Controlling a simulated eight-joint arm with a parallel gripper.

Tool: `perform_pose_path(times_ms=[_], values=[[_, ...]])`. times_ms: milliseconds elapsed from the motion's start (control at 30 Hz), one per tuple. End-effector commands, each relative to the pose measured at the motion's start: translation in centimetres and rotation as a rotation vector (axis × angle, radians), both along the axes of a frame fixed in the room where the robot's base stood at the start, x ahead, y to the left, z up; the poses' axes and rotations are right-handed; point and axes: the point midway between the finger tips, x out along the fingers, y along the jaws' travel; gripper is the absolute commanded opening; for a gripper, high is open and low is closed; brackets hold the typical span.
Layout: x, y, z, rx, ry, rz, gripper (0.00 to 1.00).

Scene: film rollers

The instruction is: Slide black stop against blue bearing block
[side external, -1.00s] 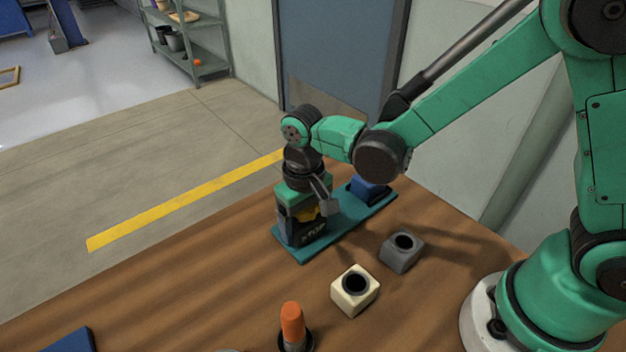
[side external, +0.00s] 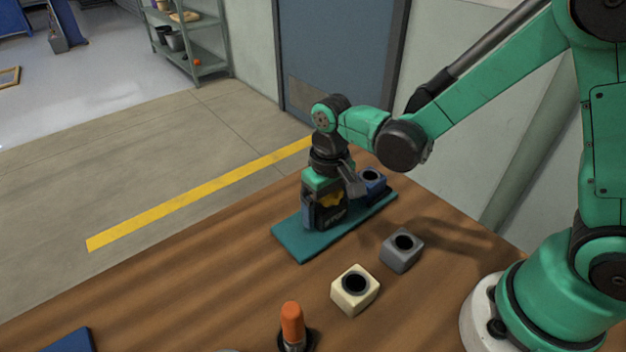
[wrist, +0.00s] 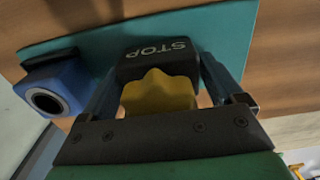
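The black stop (side external: 335,217) has white STOP lettering and a yellow knob (wrist: 158,96). It stands upright on the teal plate (side external: 300,241). My gripper (side external: 324,211) points down with one finger on each side of the stop, shut on it. The wrist view shows the stop (wrist: 150,58) between the fingers. The blue bearing block (side external: 373,184), with a round dark-lined bore, stands at the plate's far right end. In the wrist view the blue block (wrist: 62,80) is left of the stop, with a gap between them. My finger partly covers that gap.
A grey block (side external: 401,252) and a cream block (side external: 355,290), both with round bores, stand on the wooden table in front of the plate. An orange-topped peg (side external: 292,323) is near the front edge. The plate's near left end is bare.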

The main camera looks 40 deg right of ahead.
Motion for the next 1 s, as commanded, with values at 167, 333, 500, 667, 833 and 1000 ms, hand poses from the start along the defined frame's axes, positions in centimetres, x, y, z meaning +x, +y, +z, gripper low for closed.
perform_pose_path(times_ms=[167, 333, 500, 667, 833, 1000], values=[[0.0, 0.0, 0.0, 0.0, 0.002, 0.001, 1.0], [0.0, 0.0, 0.4, 0.0, 0.002, 0.001, 1.0], [-0.1, 0.0, 2.4, 0.0, 0.002, 0.001, 1.0], [0.0, 0.0, 4.4, 0.0, 0.002, 0.001, 1.0], [0.0, 0.0, 5.5, 0.0, 0.001, 0.0, 1.0], [0.0, 0.0, 5.6, 0.0, 0.001, 0.0, 1.0]])
